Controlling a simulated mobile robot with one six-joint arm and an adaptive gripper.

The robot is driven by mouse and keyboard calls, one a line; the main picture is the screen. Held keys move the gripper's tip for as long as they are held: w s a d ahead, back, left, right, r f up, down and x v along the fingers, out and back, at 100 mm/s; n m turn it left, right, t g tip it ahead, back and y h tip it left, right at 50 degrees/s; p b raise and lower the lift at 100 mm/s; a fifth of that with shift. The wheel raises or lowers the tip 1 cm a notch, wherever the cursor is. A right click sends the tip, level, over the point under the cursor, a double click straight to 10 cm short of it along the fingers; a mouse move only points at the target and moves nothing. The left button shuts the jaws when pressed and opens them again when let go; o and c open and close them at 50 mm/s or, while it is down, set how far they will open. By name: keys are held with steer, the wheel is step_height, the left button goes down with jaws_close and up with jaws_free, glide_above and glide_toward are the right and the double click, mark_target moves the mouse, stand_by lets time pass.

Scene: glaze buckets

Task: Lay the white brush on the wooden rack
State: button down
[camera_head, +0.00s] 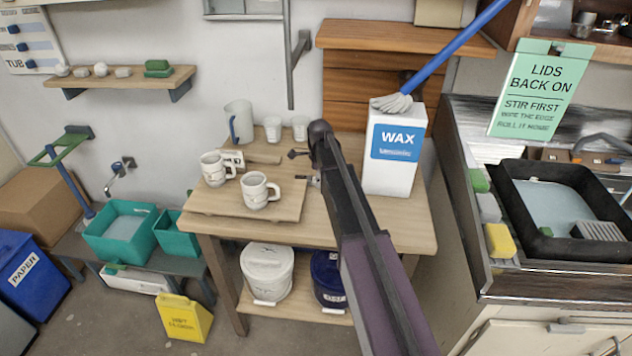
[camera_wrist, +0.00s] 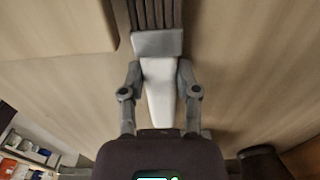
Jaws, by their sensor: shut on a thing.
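In the wrist view, my gripper (camera_wrist: 158,92) is closed around the white handle of a brush (camera_wrist: 158,78). The handle narrows toward my palm. A grey collar and dark striped bristles lie beyond it, cut off at the top edge. Pale wood lies beneath; I cannot tell whether the brush touches it. In the head view, my gripper (camera_head: 305,167) is low over the wooden table (camera_head: 345,225), left of the wax box. The brush is hard to make out there. I cannot tell which wooden thing is the rack.
Two mugs (camera_head: 257,191) stand on a wooden board (camera_head: 230,208) just left of my gripper. A pitcher (camera_head: 239,122) and two cups (camera_head: 299,127) stand behind. The tall wax box (camera_head: 397,185) is close on the right, with a grey mop head (camera_head: 393,103) above it.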

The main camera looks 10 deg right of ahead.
steer(key=shift+r, duration=0.2)
step_height(320, 180, up, 10)
steer(key=p, duration=1)
steer(key=shift+f, duration=0.2)
stand_by(0.4)
steer(key=shift+s, duration=0.2)
stand_by(0.6)
